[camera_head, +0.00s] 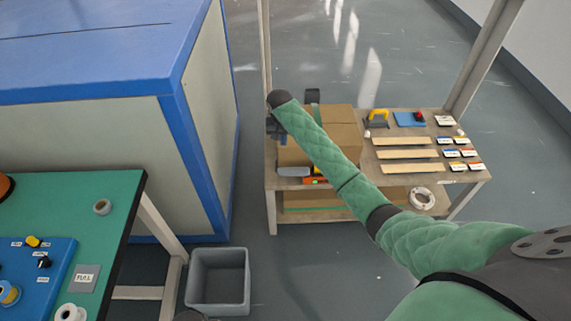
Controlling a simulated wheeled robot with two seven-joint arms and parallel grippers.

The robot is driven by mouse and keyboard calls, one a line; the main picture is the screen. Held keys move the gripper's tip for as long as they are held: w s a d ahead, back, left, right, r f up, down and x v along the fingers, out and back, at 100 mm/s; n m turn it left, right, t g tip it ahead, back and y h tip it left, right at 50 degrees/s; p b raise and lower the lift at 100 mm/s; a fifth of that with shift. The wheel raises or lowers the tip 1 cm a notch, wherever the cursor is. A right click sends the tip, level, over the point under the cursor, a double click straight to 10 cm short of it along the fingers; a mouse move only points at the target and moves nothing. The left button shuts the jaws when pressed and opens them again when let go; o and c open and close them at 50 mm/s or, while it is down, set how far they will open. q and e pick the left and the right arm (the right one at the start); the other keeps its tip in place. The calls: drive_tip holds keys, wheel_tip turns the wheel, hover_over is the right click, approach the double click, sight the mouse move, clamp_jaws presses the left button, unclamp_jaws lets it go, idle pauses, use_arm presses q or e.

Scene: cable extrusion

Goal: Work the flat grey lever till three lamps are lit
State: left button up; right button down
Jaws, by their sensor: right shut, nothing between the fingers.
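I cannot make out the flat grey lever or lit lamps for certain. On the green table at the lower left is a blue control panel (38,280) with a yellow knob (33,242) and a black switch (43,262). A flat grey plate with lettering (86,278) lies beside the panel. My right arm reaches in from the right in a green sleeve. My right gripper (276,130) is small, dark and shut on nothing, by the left side of the cardboard boxes, far from the panel.
A wooden bench (376,178) holds cardboard boxes (338,124), pale strips (405,154) and several small labelled blocks. A grey bin (218,280) stands on the floor beside the green table (118,200). A large blue-edged cabinet (190,125) stands behind.

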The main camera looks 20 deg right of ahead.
use_arm(q)
drive_tip(key=shift+w+d+f, duration=0.15)
drive_tip(key=shift+w+f, duration=0.1)
drive_tip(key=shift+f, duration=0.1)
use_arm(e)
drive_tip(key=shift+s+a+g+y, duration=0.4)
drive_tip(key=shift+s+a, duration=0.15)
drive_tip(key=shift+s, duration=0.05)
drive_tip(key=shift+f, duration=0.1)
drive_tip(key=p, duration=0.3)
approach(282, 171)
wheel_tip(282, 171, down, 6)
drive_tip(key=shift+r, duration=0.25)
use_arm(q)
wheel_tip(282, 171, down, 12)
drive_tip(key=s+a, duration=0.2)
drive_tip(key=shift+s+f, duration=0.15)
drive_tip(key=shift+s, duration=0.25)
use_arm(e)
drive_tip(key=shift+f, duration=0.7)
